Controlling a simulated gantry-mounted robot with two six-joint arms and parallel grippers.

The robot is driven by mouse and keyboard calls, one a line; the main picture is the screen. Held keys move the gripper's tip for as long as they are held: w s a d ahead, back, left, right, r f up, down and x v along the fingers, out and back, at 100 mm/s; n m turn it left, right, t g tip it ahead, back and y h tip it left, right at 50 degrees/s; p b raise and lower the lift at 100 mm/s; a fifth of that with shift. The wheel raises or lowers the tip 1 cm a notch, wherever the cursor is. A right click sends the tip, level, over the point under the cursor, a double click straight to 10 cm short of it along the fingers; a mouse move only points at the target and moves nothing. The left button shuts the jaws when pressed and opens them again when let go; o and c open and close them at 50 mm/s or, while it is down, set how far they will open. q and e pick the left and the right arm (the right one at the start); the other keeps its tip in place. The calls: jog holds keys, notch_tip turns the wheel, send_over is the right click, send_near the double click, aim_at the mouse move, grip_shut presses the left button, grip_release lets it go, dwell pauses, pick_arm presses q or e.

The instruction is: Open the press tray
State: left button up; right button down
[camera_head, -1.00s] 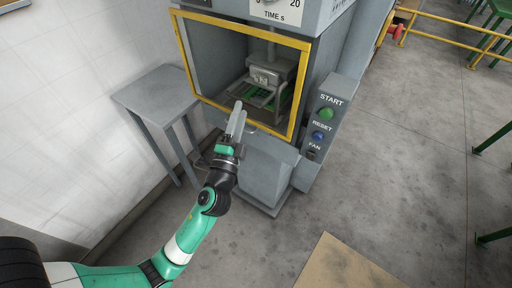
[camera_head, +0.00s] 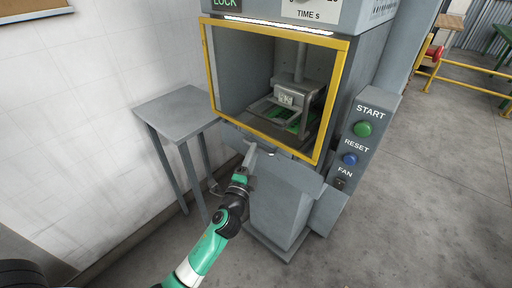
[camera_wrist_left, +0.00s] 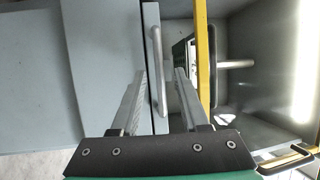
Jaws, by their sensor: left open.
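The press stands in the middle of the head view, with a yellow-framed opening (camera_head: 330,100). Inside it, a grey press tray with green in it (camera_head: 290,119) sits under the press head (camera_head: 290,95). My left gripper (camera_head: 251,147) is open just below the frame's lower edge. In the left wrist view, a slim silver handle bar (camera_wrist_left: 157,60) shows between the two open fingers (camera_wrist_left: 160,75); I cannot tell whether they touch it. The handle's far end shows in the head view (camera_head: 271,154), partly hidden by the gripper. My right gripper is not in view.
A grey side table (camera_head: 175,110) stands empty left of the press. A control panel with START, RESET and FAN controls (camera_head: 358,150) is on the right. The yellow frame (camera_wrist_left: 202,50) is close to the right finger.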

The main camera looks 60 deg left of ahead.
pick_arm(q)
jog(key=x, duration=0.3)
jog(key=shift+w+a, duration=0.15)
jog(key=shift+a, duration=0.05)
grip_shut()
dwell(1.3)
